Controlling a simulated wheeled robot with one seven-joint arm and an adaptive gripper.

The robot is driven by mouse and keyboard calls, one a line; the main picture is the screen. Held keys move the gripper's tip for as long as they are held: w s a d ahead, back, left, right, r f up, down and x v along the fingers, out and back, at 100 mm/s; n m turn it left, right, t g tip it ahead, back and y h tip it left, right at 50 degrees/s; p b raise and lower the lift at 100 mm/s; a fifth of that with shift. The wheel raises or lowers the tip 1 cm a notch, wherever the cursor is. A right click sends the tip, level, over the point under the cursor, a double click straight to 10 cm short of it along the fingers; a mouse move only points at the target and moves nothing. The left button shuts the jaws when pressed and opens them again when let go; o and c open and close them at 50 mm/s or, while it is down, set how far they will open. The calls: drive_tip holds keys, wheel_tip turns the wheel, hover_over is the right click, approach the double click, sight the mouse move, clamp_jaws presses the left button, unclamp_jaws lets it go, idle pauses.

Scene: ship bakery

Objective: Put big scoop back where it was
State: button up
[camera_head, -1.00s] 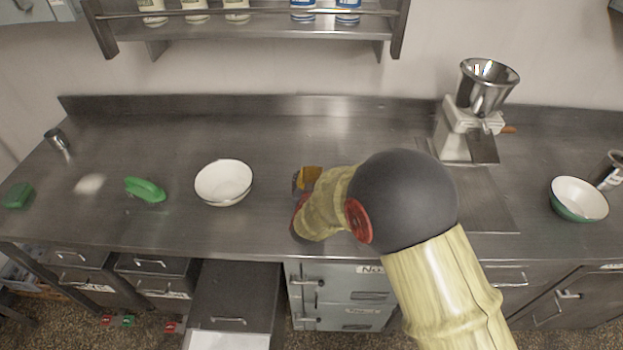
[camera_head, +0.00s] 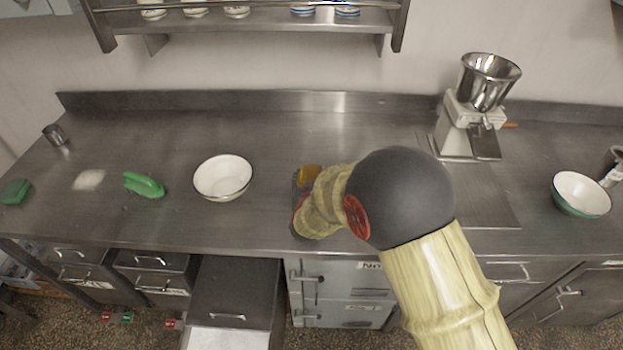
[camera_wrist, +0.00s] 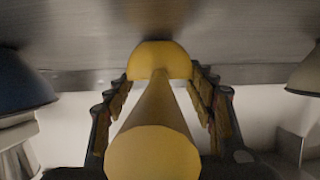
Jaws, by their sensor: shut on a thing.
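The big scoop is yellow, with a rounded head and a long handle. It fills the middle of the wrist view (camera_wrist: 150,115), between the fingers of my gripper (camera_wrist: 162,78), which is shut on it. In the head view, only a small yellow-orange part of the scoop (camera_head: 311,173) shows beside my wrist, over the middle of the steel counter. My arm hides most of my gripper there. Whether the scoop touches the counter, I cannot tell.
A white bowl (camera_head: 222,177) and a green brush-like thing (camera_head: 144,185) stand left of my gripper. A mill with a steel hopper (camera_head: 487,82) and a green-white bowl (camera_head: 580,194) stand to the right. A wall shelf (camera_head: 250,22) hangs behind. The counter behind my gripper is clear.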

drive_tip(key=shift+f, duration=0.25)
drive_tip(key=o, duration=1.4)
drive_tip(key=shift+o, duration=0.2)
